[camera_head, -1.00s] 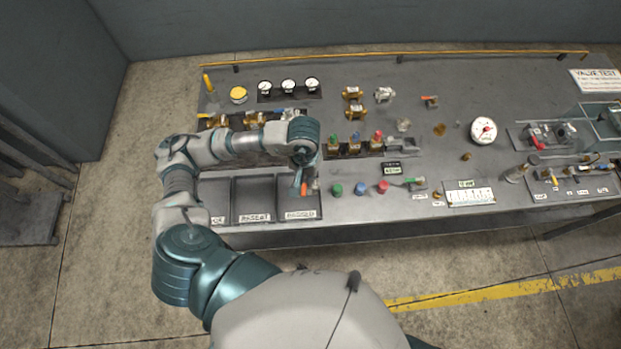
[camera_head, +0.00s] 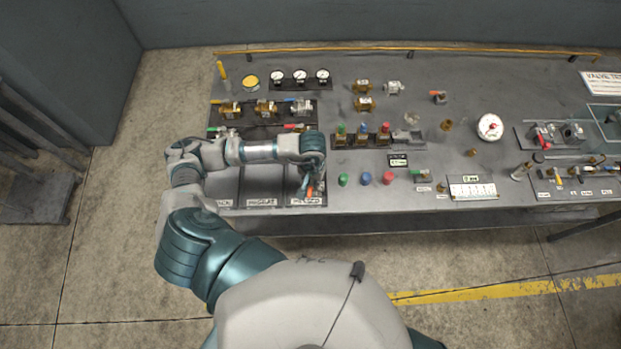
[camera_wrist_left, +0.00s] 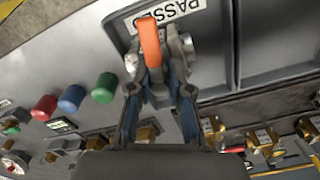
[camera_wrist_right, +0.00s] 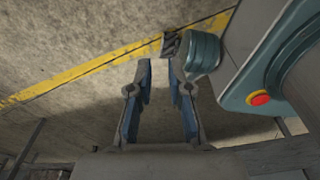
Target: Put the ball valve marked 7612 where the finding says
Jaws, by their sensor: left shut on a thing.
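My left gripper (camera_head: 309,188) is shut on a grey metal valve with an orange lever (camera_wrist_left: 150,42). Its two fingers (camera_wrist_left: 158,92) hold the valve body from both sides. The valve is at the front of the tray labelled PASSED (camera_wrist_left: 213,50), the rightmost of the dark trays at the bench's front left. I cannot tell whether it touches the tray floor. No number on it can be read. My right gripper (camera_wrist_right: 160,85) is open and empty above the floor, and it is outside the head view.
The middle tray (camera_head: 258,180) is left of the PASSED tray. Green (camera_head: 343,179), blue (camera_head: 365,178) and red (camera_head: 389,177) caps stand just to the right. Capped brass valves (camera_head: 362,137) stand behind. A small display (camera_head: 398,160) and a white gauge (camera_head: 490,127) are further right.

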